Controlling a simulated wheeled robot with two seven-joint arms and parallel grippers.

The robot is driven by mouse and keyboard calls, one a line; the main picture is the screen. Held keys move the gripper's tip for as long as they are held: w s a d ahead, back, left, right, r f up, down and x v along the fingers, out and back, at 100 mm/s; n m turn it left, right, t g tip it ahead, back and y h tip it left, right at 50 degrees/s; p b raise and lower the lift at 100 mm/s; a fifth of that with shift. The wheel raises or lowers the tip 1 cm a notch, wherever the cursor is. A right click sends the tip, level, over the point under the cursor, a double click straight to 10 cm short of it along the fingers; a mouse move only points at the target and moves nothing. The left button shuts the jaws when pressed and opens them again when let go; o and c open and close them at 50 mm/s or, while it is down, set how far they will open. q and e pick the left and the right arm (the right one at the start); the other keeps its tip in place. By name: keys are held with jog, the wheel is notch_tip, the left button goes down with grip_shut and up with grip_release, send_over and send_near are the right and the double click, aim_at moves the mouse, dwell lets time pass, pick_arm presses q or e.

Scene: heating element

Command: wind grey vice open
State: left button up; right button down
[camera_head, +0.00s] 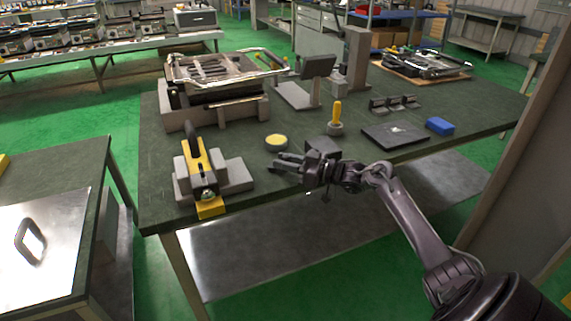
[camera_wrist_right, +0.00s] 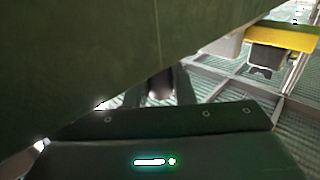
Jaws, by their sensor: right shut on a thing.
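The grey vice (camera_head: 236,174) stands at the front left corner of the green workbench, with a yellow-and-black bar (camera_head: 198,155) upright in it and a yellow block (camera_head: 211,208) at its front. My right gripper (camera_head: 276,163) is at the bench's front edge, just right of the vice, with its fingers pointing left. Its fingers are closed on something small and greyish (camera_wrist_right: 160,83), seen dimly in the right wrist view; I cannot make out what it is. I cannot make out the vice's handle. My left gripper is not in view.
On the bench (camera_head: 165,215) are a round yellow-topped tin (camera_head: 276,142), a yellow-handled tool (camera_head: 336,118), a dark flat plate (camera_head: 396,135), a blue block (camera_head: 439,126) and a large fixture (camera_head: 220,80). The bench edge is close to the right gripper in the wrist view.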

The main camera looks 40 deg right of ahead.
jog(key=c, duration=1.3)
grip_release()
jog(key=shift+w, duration=0.1)
jog(key=shift+v, duration=3.95)
